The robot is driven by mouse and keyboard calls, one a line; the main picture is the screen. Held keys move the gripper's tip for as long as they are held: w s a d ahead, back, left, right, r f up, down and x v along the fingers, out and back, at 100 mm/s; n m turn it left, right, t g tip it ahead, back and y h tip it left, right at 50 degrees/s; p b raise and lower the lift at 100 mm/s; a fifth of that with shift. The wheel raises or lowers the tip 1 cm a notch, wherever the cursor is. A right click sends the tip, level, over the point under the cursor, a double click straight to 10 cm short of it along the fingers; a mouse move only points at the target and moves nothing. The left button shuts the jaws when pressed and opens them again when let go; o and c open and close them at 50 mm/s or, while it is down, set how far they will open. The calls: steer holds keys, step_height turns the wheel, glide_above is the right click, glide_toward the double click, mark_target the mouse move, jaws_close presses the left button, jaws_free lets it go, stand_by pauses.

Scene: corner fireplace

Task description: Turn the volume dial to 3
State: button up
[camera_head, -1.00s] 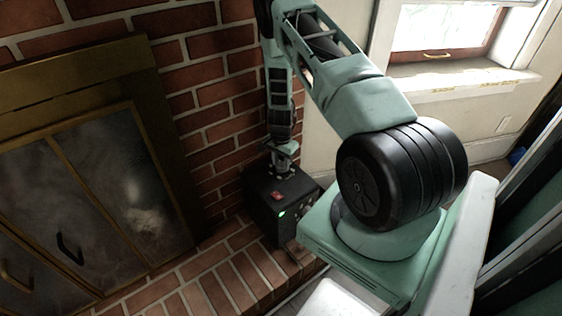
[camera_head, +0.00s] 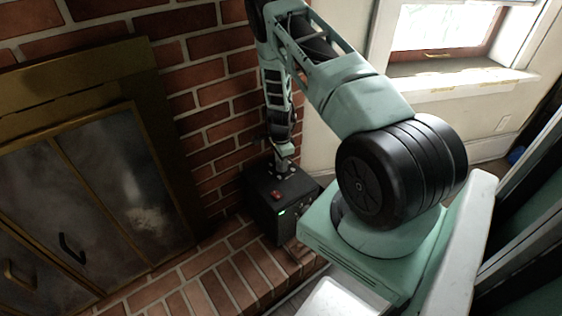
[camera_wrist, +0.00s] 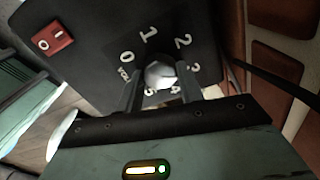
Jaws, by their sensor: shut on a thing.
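I cannot tell which number the dial points to. My gripper (camera_wrist: 160,84) is shut on the dial, one finger on its left and one on its right. In the head view my gripper (camera_head: 284,166) reaches down to the box top, and the dial is too small to make out.
A red rocker switch (camera_wrist: 52,39) sits on the box top, left of the dial. The box stands on the brick hearth (camera_head: 228,268) against a brick wall (camera_head: 210,100). Fireplace doors (camera_head: 95,200) are at left, a window sill (camera_head: 450,78) at right.

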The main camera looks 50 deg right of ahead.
steer(key=o, duration=1)
step_height(320, 180, up, 18)
steer(key=p, duration=0.2)
steer(key=shift+f, duration=0.25)
